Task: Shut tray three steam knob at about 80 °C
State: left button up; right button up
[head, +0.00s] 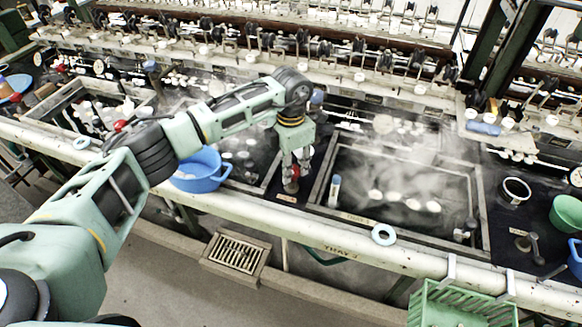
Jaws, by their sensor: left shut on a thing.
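My left gripper (293,170) points down beside the left rim of a steaming basin (320,190). It is shut on a small red knob (292,186), which is partly hidden by the fingers. The front rail under this basin carries a lettered label (352,250) that seems to read TRAY 3. Steam hangs over its dark water, where several white cocoons float. A blue-topped thermometer-like stick (334,190) stands at the basin's left side; its reading is too small to tell. My right gripper is not in view.
A blue basin (200,172) stands close to my left arm. A pale ring (384,234) lies on the front rail. A green crate (462,305) hangs at the front right, and a green bowl (567,213) stands far right. Reeling machinery runs along the back.

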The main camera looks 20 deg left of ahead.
pick_arm(q)
jog(key=m+b, duration=0.3)
jog(key=b, duration=0.1)
jog(key=shift+w+a+m, duration=0.2)
jog(key=shift+w+m, duration=0.1)
jog(key=shift+m, duration=0.1)
jog(key=shift+d+r+m+b, duration=0.1)
jog(key=shift+r+m+b, duration=0.05)
jog(key=shift+m+b, duration=1.05)
jog(key=shift+r+m, duration=0.1)
jog(key=shift+m, duration=0.2)
jog(key=o, duration=0.7)
jog(key=shift+w, duration=0.1)
jog(key=o, duration=0.3)
jog(key=shift+w, duration=0.1)
jog(key=shift+d, duration=0.1)
jog(key=shift+s, duration=0.25)
notch_tip(320, 180, up, 12)
